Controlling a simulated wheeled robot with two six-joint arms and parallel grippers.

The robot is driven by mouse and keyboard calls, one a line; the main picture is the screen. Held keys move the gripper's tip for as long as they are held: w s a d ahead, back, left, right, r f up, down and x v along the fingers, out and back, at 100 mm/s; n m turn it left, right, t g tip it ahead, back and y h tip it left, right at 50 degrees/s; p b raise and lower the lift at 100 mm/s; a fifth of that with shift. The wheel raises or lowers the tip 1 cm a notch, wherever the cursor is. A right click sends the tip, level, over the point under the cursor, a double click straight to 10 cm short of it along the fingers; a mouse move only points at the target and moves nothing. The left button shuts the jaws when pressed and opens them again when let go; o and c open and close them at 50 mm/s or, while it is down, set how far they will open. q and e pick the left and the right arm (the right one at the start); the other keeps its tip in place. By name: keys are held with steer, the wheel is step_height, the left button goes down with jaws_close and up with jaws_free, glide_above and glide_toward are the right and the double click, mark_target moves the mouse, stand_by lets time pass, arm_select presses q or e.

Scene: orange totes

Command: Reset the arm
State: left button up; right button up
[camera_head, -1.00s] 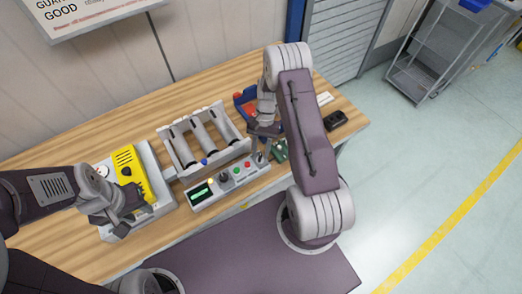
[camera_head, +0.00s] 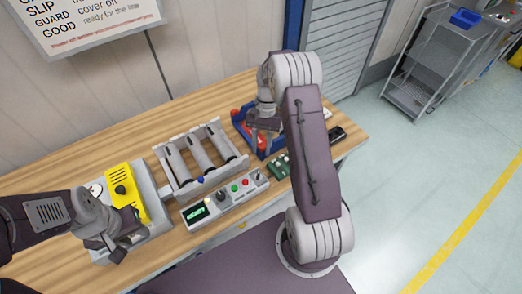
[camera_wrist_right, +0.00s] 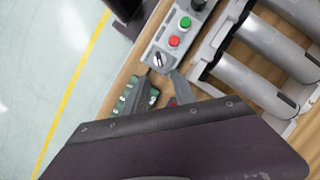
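My right gripper (camera_head: 262,146) hangs above the bench near the right end of the grey control box (camera_head: 189,216). In the right wrist view its two fingers stand apart with nothing between them, and a silver switch (camera_wrist_right: 159,60) on the box shows just beyond the tips. My left gripper (camera_head: 120,250) is low at the left, in front of the yellow device (camera_head: 121,180) on its grey base. Its fingers are small and dark, so I cannot tell whether they are open.
A grey roller frame (camera_head: 178,168) stands behind the control box. A blue bin with red parts (camera_head: 241,116) is partly hidden by my right arm. Green blocks (camera_head: 280,167) and a black item (camera_head: 337,134) lie to the right. A grey cart (camera_head: 418,88) stands across the floor.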

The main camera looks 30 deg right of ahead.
steer(key=s+a+r+n+t+h+b, duration=0.1)
steer(key=a+r+n+b, duration=0.15)
steer(key=a+r, duration=0.35)
steer(key=s+a+f+n+t, duration=0.1)
steer(key=s+f+n, duration=0.1)
steer(key=s, duration=0.3)
steer(key=s+a+f+n+t+h+b, duration=0.1)
steer(key=s+f+n+t, duration=0.1)
steer(key=s, duration=0.4)
steer(key=shift+s+a+n+t+h, duration=0.2)
steer(key=shift+n+t+h, duration=0.1)
steer(key=shift+n, duration=0.45)
